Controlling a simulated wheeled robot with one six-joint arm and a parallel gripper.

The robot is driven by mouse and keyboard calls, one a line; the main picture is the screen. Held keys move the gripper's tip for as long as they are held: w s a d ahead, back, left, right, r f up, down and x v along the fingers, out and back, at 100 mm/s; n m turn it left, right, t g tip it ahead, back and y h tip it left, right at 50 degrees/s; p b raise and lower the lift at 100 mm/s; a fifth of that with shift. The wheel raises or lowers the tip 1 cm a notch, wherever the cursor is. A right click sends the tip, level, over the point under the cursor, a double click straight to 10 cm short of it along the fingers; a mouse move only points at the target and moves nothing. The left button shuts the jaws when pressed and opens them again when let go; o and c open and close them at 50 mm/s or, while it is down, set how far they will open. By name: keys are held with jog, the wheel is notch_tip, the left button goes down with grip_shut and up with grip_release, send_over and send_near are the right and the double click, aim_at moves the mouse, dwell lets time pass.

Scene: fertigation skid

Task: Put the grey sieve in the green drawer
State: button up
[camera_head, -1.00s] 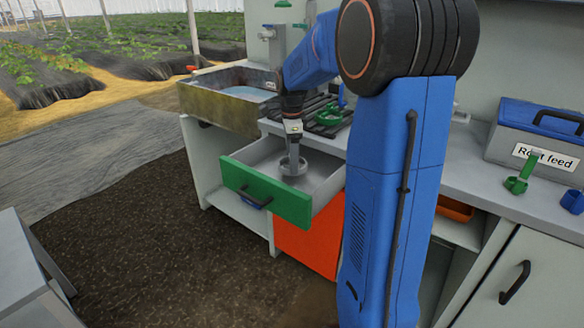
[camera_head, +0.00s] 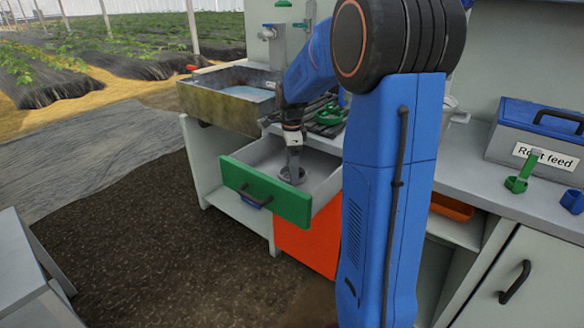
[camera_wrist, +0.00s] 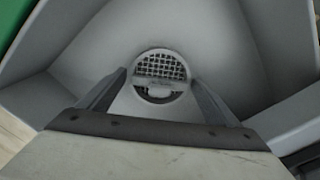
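The grey sieve (camera_head: 286,179) is inside the open green drawer (camera_head: 266,193), low over or on its floor; I cannot tell from the head view if it touches. In the wrist view the sieve's round mesh (camera_wrist: 160,68) shows between and beyond my fingers, its pale handle end towards me. My gripper (camera_head: 294,169) points down into the drawer above the sieve. In the wrist view its fingers (camera_wrist: 159,82) stand apart, with gaps on both sides of the handle. The drawer has a green front with a dark handle and light grey inner walls.
An orange-red panel (camera_head: 308,243) is below the drawer. A basin (camera_head: 228,100) stands left on the counter, near a green ringed tool (camera_head: 329,115). A blue-lidded box labelled "Root feed" (camera_head: 540,140) and a green scoop (camera_head: 522,178) are at right.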

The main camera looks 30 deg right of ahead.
jog(key=shift+r, duration=0.1)
notch_tip(320, 180, up, 11)
jog(key=shift+r, duration=0.15)
jog(key=s+a+n, duration=0.3)
jog(key=s, duration=0.2)
jog(key=s+a+r+n+t, duration=0.1)
jog(key=s+a+n, duration=0.3)
jog(key=s, duration=0.1)
jog(key=s+a+n+t, duration=0.1)
jog(key=s+a+n, duration=0.3)
jog(key=s, duration=0.1)
jog(key=shift+s+r, duration=0.2)
jog(key=shift+s, duration=0.2)
jog(key=s+a+f+n+t, duration=0.1)
jog(key=s+a+f+n, duration=0.1)
jog(key=s+n, duration=0.4)
jog(key=s+a+f+n+t, duration=0.1)
jog(key=s+a+f+n, duration=0.2)
jog(key=s+f+n, duration=0.2)
jog(key=s+n, duration=0.1)
jog(key=s, duration=0.2)
jog(key=shift+s+a+f+t, duration=0.25)
jog(key=shift+s+f+t, duration=0.05)
jog(key=shift+s+t, duration=0.1)
